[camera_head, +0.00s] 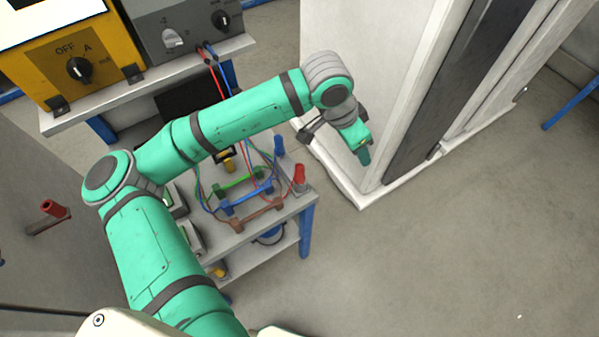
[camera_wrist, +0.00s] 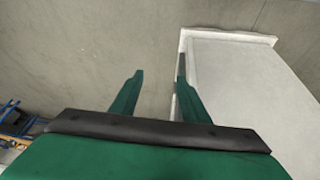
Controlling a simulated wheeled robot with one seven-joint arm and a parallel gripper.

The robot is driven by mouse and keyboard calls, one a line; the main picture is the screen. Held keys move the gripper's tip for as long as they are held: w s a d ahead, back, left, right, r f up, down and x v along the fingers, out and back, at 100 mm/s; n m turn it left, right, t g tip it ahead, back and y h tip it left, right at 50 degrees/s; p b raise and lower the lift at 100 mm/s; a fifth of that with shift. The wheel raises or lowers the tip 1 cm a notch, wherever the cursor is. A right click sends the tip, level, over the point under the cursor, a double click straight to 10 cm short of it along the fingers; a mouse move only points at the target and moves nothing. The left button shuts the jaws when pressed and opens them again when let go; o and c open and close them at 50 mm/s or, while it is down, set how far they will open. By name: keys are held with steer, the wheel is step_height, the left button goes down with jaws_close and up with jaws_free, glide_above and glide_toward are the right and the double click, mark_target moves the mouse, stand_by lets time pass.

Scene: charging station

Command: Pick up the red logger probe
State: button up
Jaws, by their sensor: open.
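A red probe (camera_head: 299,174) stands upright in a small grey holder at the right corner of the low grey cart in the head view. I take it for the logger probe. My gripper (camera_head: 364,157) is to the right of it, beside the white cabinet, apart from the probe. In the wrist view my gripper (camera_wrist: 160,78) is open with two green fingers, and nothing is between them. The probe is not visible in the wrist view.
A blue probe (camera_head: 279,146) stands behind the red one. Coloured cables and brackets (camera_head: 240,184) crowd the cart (camera_head: 296,204). The white cabinet (camera_head: 345,185) is close to my gripper. A red handle (camera_head: 54,209) sticks out at left. Floor (camera_head: 450,250) at right is clear.

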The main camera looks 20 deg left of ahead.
mark_target(299, 175)
steer(key=s+a+g+y, duration=0.1)
steer(key=s+a, duration=0.1)
steer(key=a, duration=0.2)
steer(key=s+a+n+g+y, duration=0.1)
steer(key=a, duration=0.3)
steer(key=s+a+y, duration=0.1)
steer(key=s+a, duration=0.1)
steer(key=a, duration=0.2)
steer(key=shift+s+a+f+g+y, duration=0.35)
steer(key=shift+a+g+y, duration=0.05)
step_height(299, 175, down, 4)
steer(key=shift+s+a+f, duration=0.1)
steer(key=shift+a+f, duration=0.05)
steer(key=shift+d+f, duration=0.2)
steer(key=shift+f, duration=2.95)
steer(key=shift+c, duration=0.4)
jaws_close()
